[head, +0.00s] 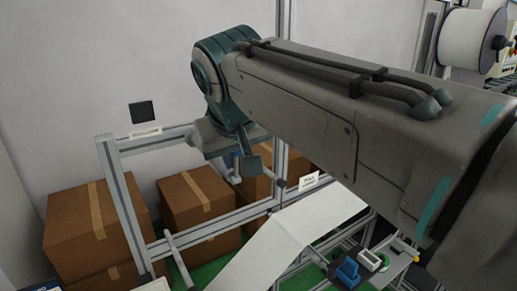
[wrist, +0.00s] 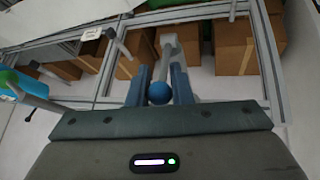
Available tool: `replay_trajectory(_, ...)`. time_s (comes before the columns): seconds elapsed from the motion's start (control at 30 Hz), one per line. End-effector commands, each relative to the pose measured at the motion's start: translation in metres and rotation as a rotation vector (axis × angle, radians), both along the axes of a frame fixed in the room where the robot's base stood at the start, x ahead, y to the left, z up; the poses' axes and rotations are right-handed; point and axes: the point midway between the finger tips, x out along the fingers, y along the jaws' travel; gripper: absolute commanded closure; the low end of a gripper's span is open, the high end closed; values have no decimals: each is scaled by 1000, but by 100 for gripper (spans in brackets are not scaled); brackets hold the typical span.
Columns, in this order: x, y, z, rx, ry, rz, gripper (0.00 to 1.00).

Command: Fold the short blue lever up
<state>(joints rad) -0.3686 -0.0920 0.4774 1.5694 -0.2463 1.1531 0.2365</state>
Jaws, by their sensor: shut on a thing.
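The short blue lever shows in the wrist view as a round blue knob (wrist: 159,93) on a grey rod that runs to a bracket on the metal frame. My gripper (wrist: 162,73) has its two blue-grey fingers on either side of the lever and is shut on it. In the head view my gripper (head: 245,165) is at the frame, below the end of my arm; the lever is small there and mostly hidden by the gripper, so its angle is hard to tell.
A grey metal frame (head: 128,215) with other levers stands before several cardboard boxes (head: 195,195). A bright blue handle (wrist: 22,102) is at the wrist view's left.

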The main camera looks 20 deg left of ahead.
Motion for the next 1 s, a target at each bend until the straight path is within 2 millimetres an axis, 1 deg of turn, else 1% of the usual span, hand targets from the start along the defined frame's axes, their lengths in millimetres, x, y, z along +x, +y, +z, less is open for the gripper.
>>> replay_trajectory(0.37,0,0,-2,-5,6,2,100)
replay_trajectory(0.4,-1,0,-2,-5,6,2,75)
replay_trajectory(0.47,-1,0,-2,-5,6,2,59)
replay_trajectory(0.73,-1,0,-1,-4,4,2,59)
replay_trajectory(0.83,-3,0,3,-3,3,2,59)
replay_trajectory(0.97,-12,-3,17,-1,1,2,59)
replay_trajectory(1.0,-16,-5,24,0,-1,2,59)
